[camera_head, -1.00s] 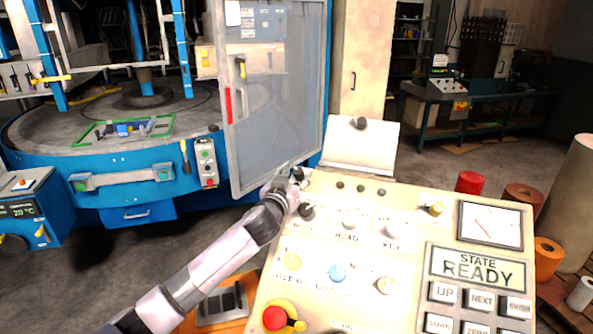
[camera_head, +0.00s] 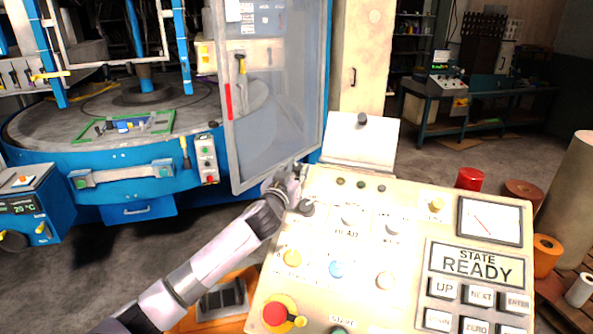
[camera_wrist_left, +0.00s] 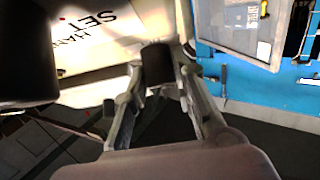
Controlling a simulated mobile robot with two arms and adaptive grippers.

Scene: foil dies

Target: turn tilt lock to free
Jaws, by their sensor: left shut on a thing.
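My left gripper (camera_head: 292,180) reaches in from the left to the upper left edge of the cream control console (camera_head: 400,300). In the left wrist view its two fingers (camera_wrist_left: 160,80) are shut on a dark, round knob (camera_wrist_left: 157,60) beside the printed panel. I cannot read a tilt lock label or the knob's setting; the fingers hide most of it in the head view. Another dark knob (camera_head: 306,208) sits on the panel just below and right of the gripper. My right gripper is out of view.
An open grey-framed door (camera_head: 275,110) of the blue machine (camera_head: 120,165) stands just behind the gripper. Knobs, including a red one (camera_head: 275,313), and a READY display (camera_head: 477,266) cover the console. Rolls (camera_head: 548,248) stand at right.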

